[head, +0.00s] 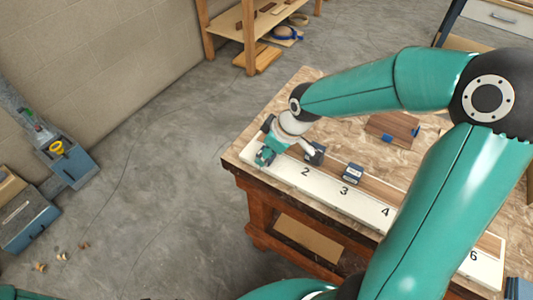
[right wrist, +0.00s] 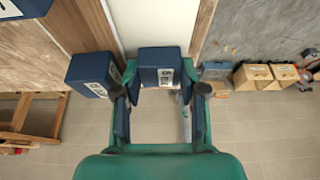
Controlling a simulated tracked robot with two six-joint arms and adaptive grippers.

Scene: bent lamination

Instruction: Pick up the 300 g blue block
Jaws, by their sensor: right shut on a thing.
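My right gripper (head: 267,152) is at the left end of the white numbered strip (head: 330,193) on the workbench, in the head view. In the right wrist view, the gripper (right wrist: 161,85) is shut on a dark blue block (right wrist: 160,57) with a white label. The label is too small to read, so its weight cannot be told. A second blue block (head: 315,153) stands just right of the gripper, and also shows at the left in the wrist view (right wrist: 92,73). My left gripper is not in view.
My right arm hides part of the strip and bench.

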